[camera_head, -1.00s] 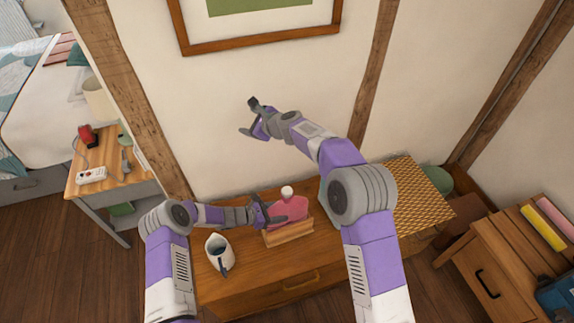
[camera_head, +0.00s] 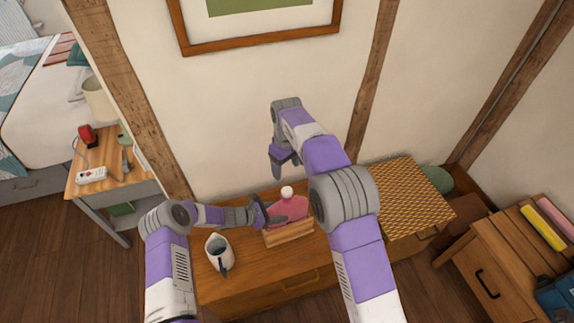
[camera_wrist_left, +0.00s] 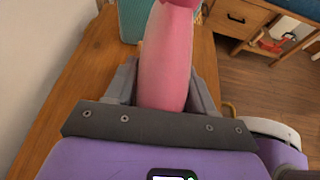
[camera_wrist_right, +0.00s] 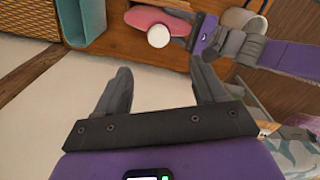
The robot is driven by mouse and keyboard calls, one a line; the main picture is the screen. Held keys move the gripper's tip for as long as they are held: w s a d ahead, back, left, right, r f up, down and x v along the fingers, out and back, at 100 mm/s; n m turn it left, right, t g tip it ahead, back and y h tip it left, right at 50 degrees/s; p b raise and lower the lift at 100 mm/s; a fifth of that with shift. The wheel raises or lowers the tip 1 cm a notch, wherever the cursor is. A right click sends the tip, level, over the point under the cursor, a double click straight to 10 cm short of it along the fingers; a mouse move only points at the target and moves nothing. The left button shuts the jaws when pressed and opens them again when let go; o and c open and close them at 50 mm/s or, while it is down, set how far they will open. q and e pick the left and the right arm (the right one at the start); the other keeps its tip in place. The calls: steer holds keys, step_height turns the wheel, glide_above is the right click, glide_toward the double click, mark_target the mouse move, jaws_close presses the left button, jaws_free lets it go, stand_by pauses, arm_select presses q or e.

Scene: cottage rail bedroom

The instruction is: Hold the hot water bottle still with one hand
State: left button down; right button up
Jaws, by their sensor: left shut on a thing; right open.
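The pink hot water bottle (camera_head: 291,208) with a white cap stands upright in a wooden holder (camera_head: 288,234) on the dresser. My left gripper (camera_head: 268,214) is shut on its left side; in the left wrist view the pink body (camera_wrist_left: 165,65) sits between the fingers. My right gripper (camera_head: 282,160) is open and empty, above and behind the bottle near the wall. The right wrist view shows the white cap (camera_wrist_right: 158,36) beyond the open fingers, with a clear gap.
A white jug (camera_head: 218,252) stands left of the bottle on the dresser (camera_head: 240,290). A teal bin (camera_wrist_right: 80,22) stands beside the bottle, mostly hidden by my right arm in the head view. A patterned yellow box (camera_head: 408,195) lies further right. The wall is close behind.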

mark_target(287, 190)
steer(key=shift+d, duration=0.15)
steer(key=shift+f, duration=0.15)
step_height(287, 190, down, 12)
steer(key=shift+r, duration=0.1)
stand_by(0.5)
steer(key=c, duration=1.3)
steer(key=m, duration=0.8)
steer(key=shift+m, duration=0.3)
steer(key=o, duration=1.2)
steer(key=shift+o, duration=0.2)
